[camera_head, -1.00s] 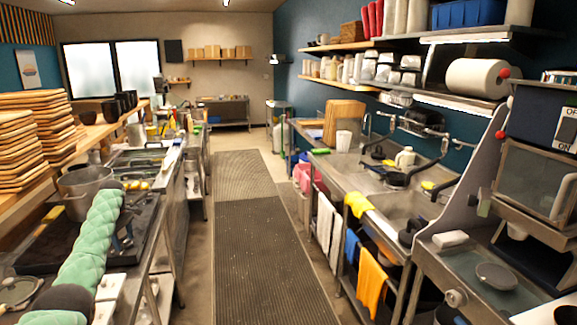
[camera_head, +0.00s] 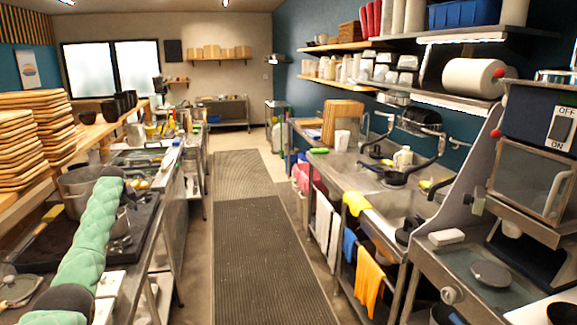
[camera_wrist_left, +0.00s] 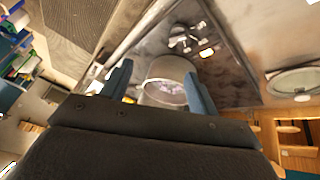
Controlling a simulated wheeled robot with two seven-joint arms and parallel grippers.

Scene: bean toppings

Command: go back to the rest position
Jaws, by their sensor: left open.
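My left arm, in a green padded sleeve, reaches up from the bottom left of the head view over the left counter. Its gripper (camera_head: 127,197) is small and partly hidden at the sleeve's far end. In the left wrist view, the two blue-grey fingers of this gripper (camera_wrist_left: 159,88) stand wide apart with nothing gripped. A metal pot (camera_wrist_left: 166,78) shows beyond and between the fingers. The pot also shows in the head view (camera_head: 76,186), partly hidden by the sleeve. My right gripper is not in view.
Stacks of wooden trays (camera_head: 34,125) stand on the left shelf. A dark mat (camera_head: 262,255) lies in the clear aisle. On the right are sinks (camera_head: 385,200), an orange towel (camera_head: 368,275) and a boxy appliance (camera_head: 530,180). A dark tray with metal utensils lies beside the pot.

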